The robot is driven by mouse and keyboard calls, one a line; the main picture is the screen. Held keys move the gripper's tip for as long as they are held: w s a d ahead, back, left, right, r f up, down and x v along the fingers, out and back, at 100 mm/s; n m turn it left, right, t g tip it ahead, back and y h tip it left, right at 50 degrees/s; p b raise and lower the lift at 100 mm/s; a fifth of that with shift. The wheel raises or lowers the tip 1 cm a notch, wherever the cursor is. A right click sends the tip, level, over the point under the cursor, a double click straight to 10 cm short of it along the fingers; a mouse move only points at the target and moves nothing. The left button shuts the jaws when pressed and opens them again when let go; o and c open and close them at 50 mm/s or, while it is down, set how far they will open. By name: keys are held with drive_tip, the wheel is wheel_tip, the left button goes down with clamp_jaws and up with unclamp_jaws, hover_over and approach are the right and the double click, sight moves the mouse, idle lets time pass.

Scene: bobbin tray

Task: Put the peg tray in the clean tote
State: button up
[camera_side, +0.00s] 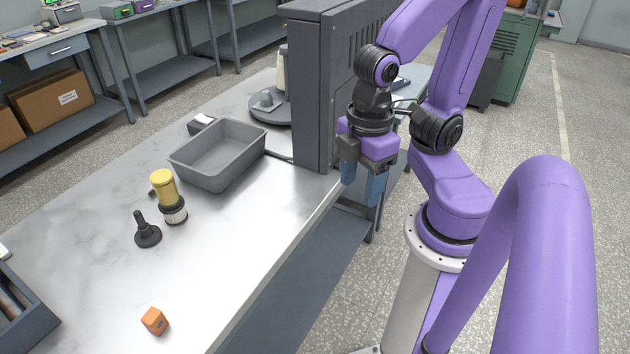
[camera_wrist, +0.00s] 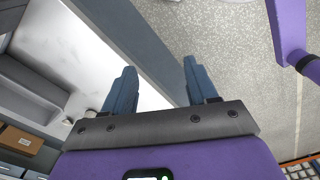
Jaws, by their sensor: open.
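A grey rectangular tote (camera_side: 190,174) stands upright on the table in the side view, and its visible inside is empty. A round grey tray (camera_side: 286,117) with a short peg and a pale upright piece sits behind it, partly hidden by the dark cabinet; it looks like the peg tray, but I cannot be sure. My gripper (camera_side: 362,180) is open and empty, fingers down, beyond the table's edge and right of the cabinet. Its blue fingers also show in the wrist view (camera_wrist: 159,68), with nothing between them.
The tall dark cabinet (camera_side: 312,100) stands between my gripper and the round tray. A yellow-topped piece (camera_side: 163,186), a dark peg stand (camera_side: 147,233) and an orange block (camera_side: 154,320) stand on the table. A dark rack (camera_side: 30,335) is at lower left. The table's front is mostly clear.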

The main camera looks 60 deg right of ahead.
drive_tip(key=shift+a, duration=0.1)
idle(0.3)
drive_tip(key=w+a+r+n, duration=0.1)
drive_tip(key=w+a+r, duration=0.2)
drive_tip(key=w+a, duration=0.65)
drive_tip(key=n+h, duration=0.2)
drive_tip(key=n, duration=0.2)
hover_over(144, 225)
drive_tip(key=a, duration=0.3)
wheel_tip(144, 225, down, 4)
drive_tip(key=f, duration=0.3)
drive_tip(key=d+f, duration=0.1)
drive_tip(key=f, duration=0.3)
drive_tip(key=d+f, duration=0.1)
drive_tip(key=f, duration=0.3)
drive_tip(key=shift+w+f, duration=0.25)
drive_tip(key=shift+w+d+f, duration=0.1)
drive_tip(key=shift+d+f, duration=0.1)
drive_tip(key=shift+f, duration=0.65)
drive_tip(key=shift+w+d+f, duration=0.1)
drive_tip(key=shift+d+f, duration=0.15)
drive_tip(key=shift+f, duration=0.6)
drive_tip(key=shift+d+f, duration=0.2)
drive_tip(key=shift+f, duration=0.65)
